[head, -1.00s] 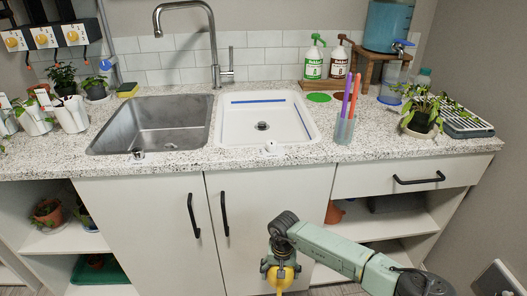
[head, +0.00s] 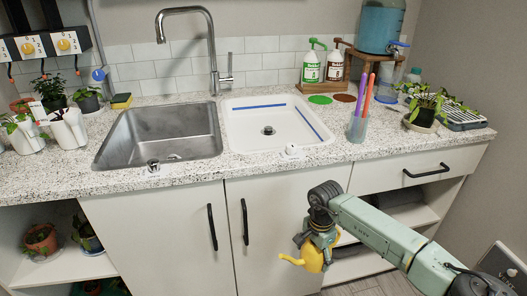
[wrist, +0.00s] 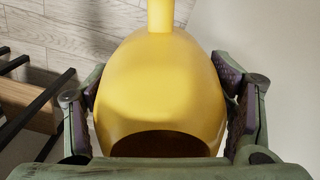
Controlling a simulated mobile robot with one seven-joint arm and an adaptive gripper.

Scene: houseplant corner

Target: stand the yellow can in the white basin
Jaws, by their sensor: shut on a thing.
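The yellow can (head: 312,258) hangs in my gripper (head: 318,241) in front of the cabinet doors, below the counter's front edge. In the wrist view the can (wrist: 160,85) fills the middle, with its spout at the top and a dark opening at the bottom. The fingers of my gripper (wrist: 165,100) are shut on its two sides. The white basin (head: 248,139) is set into the counter, above and to the left of the can, to the right of the steel basin. It has blue strips at its back and right sides and a drain, and holds nothing else.
The steel basin (head: 160,135) and tap (head: 213,60) are left of and behind the white basin.

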